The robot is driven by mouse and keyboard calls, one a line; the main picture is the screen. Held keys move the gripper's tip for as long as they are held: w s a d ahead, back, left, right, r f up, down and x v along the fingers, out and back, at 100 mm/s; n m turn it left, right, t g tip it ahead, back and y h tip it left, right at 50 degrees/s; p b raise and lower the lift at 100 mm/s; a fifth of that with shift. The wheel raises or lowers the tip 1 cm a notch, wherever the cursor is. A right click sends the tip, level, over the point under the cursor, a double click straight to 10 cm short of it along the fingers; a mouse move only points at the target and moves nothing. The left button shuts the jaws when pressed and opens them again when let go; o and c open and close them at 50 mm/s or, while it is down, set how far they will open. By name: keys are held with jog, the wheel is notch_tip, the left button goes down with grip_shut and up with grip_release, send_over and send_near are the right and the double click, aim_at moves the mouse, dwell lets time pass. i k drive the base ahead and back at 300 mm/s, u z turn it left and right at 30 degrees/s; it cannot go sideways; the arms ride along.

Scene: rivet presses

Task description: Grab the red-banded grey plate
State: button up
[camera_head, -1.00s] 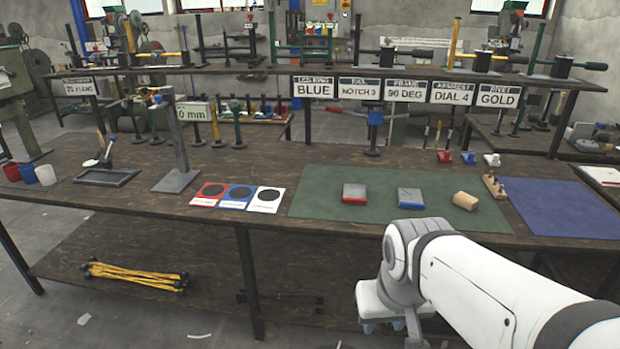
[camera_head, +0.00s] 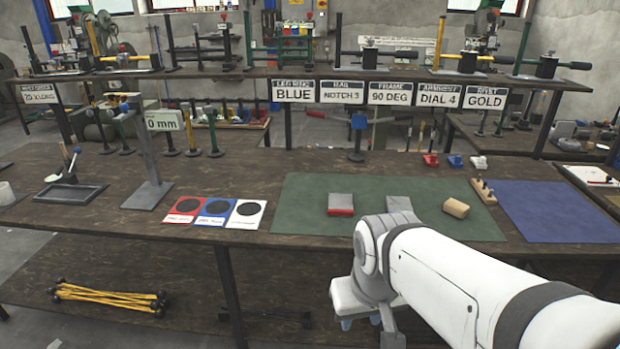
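The red-banded grey plate (camera_head: 341,201) lies flat on the green mat (camera_head: 300,221), its red band along the near edge. A second grey plate (camera_head: 399,203) lies to its right, its near part hidden behind my arm. My gripper (camera_head: 361,322) hangs low in front of the bench's front edge, below and nearer than the red-banded plate and apart from it. Its bluish fingertips show only in part under the white wrist, so its opening is unclear. I see nothing held in it.
A blue mat (camera_head: 556,211) is at right, three marked cards (camera_head: 215,211) at left. A grey stand (camera_head: 148,196) rises farther left. The green mat's left part is clear.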

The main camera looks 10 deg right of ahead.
aim_at(339, 204)
jog(key=i, duration=1.35)
jog(key=u, duration=0.05)
